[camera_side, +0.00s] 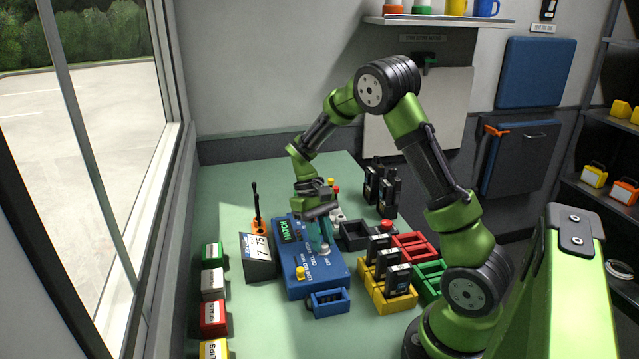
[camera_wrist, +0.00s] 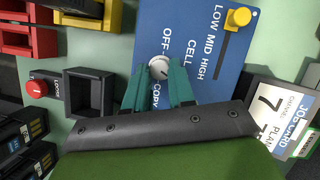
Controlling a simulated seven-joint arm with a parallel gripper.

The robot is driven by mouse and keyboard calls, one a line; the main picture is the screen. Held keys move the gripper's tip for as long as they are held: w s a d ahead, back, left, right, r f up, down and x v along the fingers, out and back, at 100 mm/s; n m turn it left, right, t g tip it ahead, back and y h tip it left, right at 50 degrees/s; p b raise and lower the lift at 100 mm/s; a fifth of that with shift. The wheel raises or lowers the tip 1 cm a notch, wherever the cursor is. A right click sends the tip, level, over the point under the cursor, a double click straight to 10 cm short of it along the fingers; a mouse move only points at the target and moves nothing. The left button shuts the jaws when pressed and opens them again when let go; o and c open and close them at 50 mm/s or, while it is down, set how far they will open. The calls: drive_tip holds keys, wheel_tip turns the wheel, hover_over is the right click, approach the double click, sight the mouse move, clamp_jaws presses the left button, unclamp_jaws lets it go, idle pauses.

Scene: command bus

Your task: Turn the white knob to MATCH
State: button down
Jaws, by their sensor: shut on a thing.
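The white knob (camera_wrist: 159,66) is on the blue panel (camera_wrist: 205,70) in the wrist view, beside the printed words OFF, CELL and COPY. My gripper (camera_wrist: 162,74) has its teal fingers shut on the knob, one on each side. A small dark mark shows on the knob, but I cannot tell exactly which label it points to. In the side view my gripper (camera_side: 324,246) reaches down to the panel, and the knob is hidden there. A green display (camera_side: 286,230) on the panel's far left part reads MATCH.
A yellow slider (camera_wrist: 239,17) sits by LOW MID HIGH. A job card stand (camera_side: 257,257) is left of the panel. A yellow rack (camera_side: 387,290) with black radios, a red rack (camera_side: 410,246) and a black holder (camera_wrist: 90,93) are close by. Labelled boxes (camera_side: 213,316) line the window side.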

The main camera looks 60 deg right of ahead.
drive_tip(key=shift+m, duration=0.5)
drive_tip(key=c, duration=1)
unclamp_jaws()
drive_tip(key=shift+o, duration=0.2)
drive_tip(key=v, duration=1.7)
drive_tip(key=shift+s+d, duration=0.2)
drive_tip(key=shift+s, duration=0.1)
